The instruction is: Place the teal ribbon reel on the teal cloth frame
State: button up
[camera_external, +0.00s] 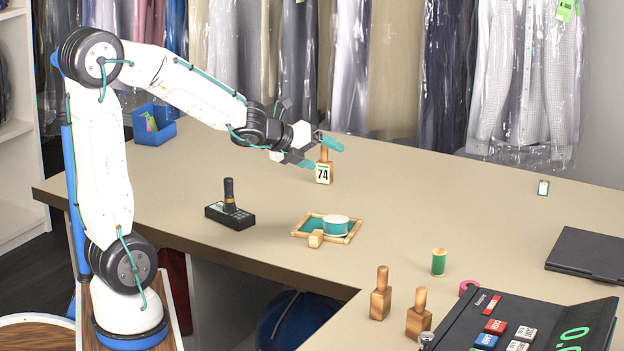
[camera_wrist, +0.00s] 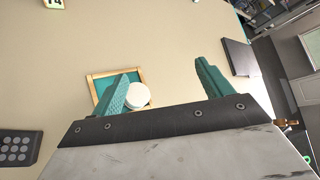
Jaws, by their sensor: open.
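The teal ribbon reel (camera_external: 336,226), a short drum with a white top and teal side, rests on the teal cloth frame (camera_external: 301,236), towards its right side. The frame is a wooden-edged square with teal cloth, lying on the table. In the wrist view, the reel (camera_wrist: 138,95) shows its white top on the frame (camera_wrist: 94,91), and my left finger covers part of the cloth. My gripper (camera_external: 326,156) is open and empty, above and behind the frame, apart from the reel. Its two teal fingers also show in the wrist view (camera_wrist: 163,70).
A small wooden block (camera_external: 316,239) sits at the frame's front edge. A wooden piece tagged 74 (camera_external: 323,174) stands near my gripper. Open table surrounds the frame.

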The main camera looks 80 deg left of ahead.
jog(key=s+d+f+n+g+h, duration=0.1)
jog(key=s+d+n+g, duration=0.2)
jog(key=s+d+n, duration=0.3)
jog(key=s+d+f+n+g+h, duration=0.1)
jog(key=s+d+n+g, duration=0.3)
jog(key=s+d+n, duration=0.3)
jog(key=s+d+f+n+g+h, duration=0.1)
jog(key=s+d+n+g, duration=0.2)
jog(key=s+d+n, duration=0.4)
jog(key=s+n, duration=0.3)
jog(key=s, duration=0.6)
jog(key=shift+s+n, duration=0.35)
jog(key=shift+n, duration=0.05)
